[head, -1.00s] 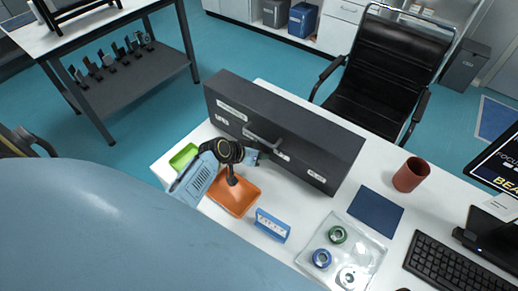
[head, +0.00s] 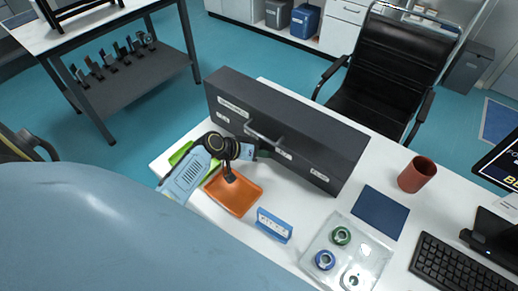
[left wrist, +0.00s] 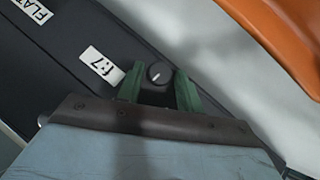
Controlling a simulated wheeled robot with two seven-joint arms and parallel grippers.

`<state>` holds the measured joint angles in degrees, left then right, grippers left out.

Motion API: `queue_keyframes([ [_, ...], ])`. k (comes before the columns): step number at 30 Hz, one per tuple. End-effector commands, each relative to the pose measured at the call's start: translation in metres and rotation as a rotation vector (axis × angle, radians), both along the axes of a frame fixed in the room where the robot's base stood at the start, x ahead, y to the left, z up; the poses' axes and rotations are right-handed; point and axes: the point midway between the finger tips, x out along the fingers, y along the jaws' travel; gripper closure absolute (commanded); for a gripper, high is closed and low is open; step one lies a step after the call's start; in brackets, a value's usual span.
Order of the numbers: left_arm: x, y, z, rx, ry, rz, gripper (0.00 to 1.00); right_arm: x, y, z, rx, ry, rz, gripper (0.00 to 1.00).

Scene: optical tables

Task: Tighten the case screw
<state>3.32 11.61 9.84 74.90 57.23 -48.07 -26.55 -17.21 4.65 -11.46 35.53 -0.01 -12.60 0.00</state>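The case (head: 320,140) is a long dark box with a handle and white labels, standing on the white table. In the left wrist view its dark face (left wrist: 60,85) carries labels, one reading "f:7". The case screw (left wrist: 159,73) is a small round dark knob with a white mark, beside that label. My right gripper is not in view.
An orange tray (head: 235,196) lies under the left wrist, with a green tray (head: 181,153) behind it. A blue labelled block (head: 274,226), a clear tray (head: 334,268) with rings, a dark blue mat (head: 380,211) and a red cup (head: 416,175) stand further right.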

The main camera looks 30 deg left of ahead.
Motion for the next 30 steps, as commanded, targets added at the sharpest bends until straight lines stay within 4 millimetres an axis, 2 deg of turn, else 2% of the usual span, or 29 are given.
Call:
queue_keyframes([
  [3,0.000,0.000,0.000,0.000,-0.001,0.000,0.52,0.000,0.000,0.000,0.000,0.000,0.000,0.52],
  [14,-0.004,0.003,0.005,0.003,-0.002,0.001,0.52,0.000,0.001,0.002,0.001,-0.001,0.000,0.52],
  [20,-0.027,0.017,0.026,0.006,-0.003,0.000,0.52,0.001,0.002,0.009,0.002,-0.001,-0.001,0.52],
  [30,-0.076,0.044,0.069,0.003,-0.001,-0.002,0.52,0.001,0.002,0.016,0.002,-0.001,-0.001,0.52],
])
